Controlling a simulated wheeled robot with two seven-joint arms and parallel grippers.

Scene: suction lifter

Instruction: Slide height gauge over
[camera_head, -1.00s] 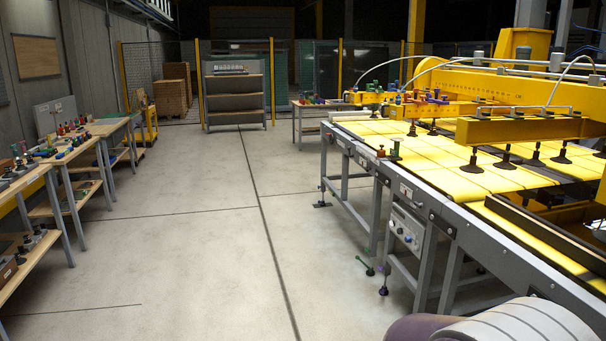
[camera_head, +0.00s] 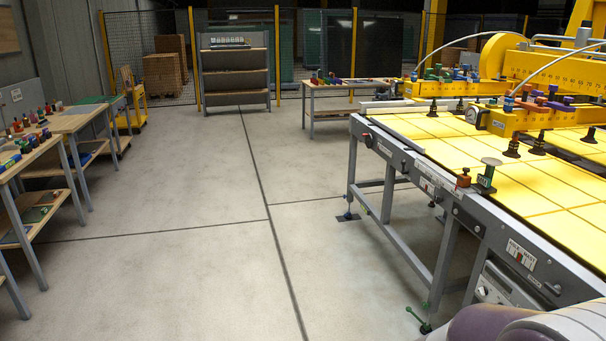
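No part is clearly marked as the height gauge. A small dark green upright piece with a pale round top (camera_head: 488,176) stands on the near edge of the conveyor table, and it may be the gauge. A small red-brown knob (camera_head: 463,179) sits just left of it. The suction lifter's yellow beam (camera_head: 520,121) hangs over the yellow panels and carries black suction cups (camera_head: 512,146) and a round dial (camera_head: 472,115). Neither gripper is in view. A purple and white rounded part at the bottom right looks like my own arm.
The conveyor table's grey side rail (camera_head: 455,205) runs along the right. Wooden workbenches (camera_head: 62,125) with small parts line the left. A shelf unit (camera_head: 234,75) and a small table (camera_head: 352,86) stand at the back. The concrete floor (camera_head: 180,240) between is clear.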

